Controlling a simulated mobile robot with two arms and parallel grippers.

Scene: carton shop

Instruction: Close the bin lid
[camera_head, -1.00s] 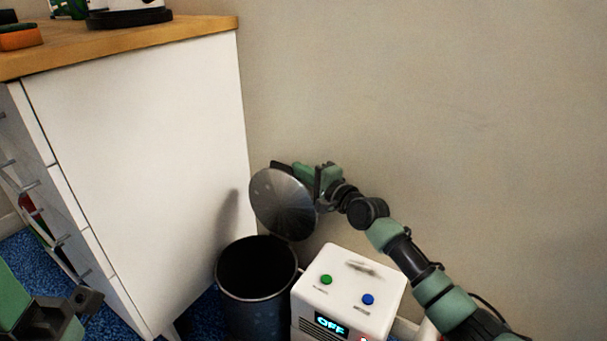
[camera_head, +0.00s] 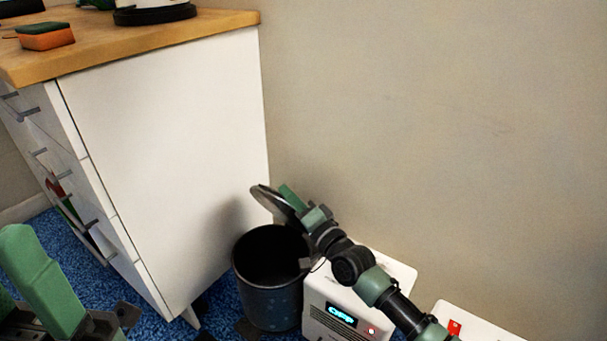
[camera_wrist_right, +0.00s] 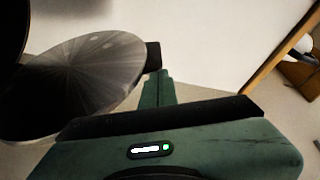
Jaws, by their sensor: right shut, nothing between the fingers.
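The bin (camera_head: 270,290) is a dark cylinder standing on the floor between the white cabinet and a white box; its mouth is open. Its round metal lid (camera_head: 266,199) is tilted up at the back of the rim, seen nearly edge-on in the head view. In the right wrist view the lid (camera_wrist_right: 85,85) fills the left side as a shiny disc. My right gripper (camera_head: 290,196) is shut and empty, behind the lid and close against it; contact cannot be made out. My left gripper (camera_head: 115,315) is partly in view at the lower left, away from the bin; its jaws are unclear.
The white box (camera_head: 340,317) with an "OFF" display stands right beside the bin, partly under my right arm. The white cabinet (camera_head: 170,160) with a wooden top borders the bin on the left. The wall (camera_head: 430,120) is close behind. A sponge (camera_head: 46,36) lies on the top.

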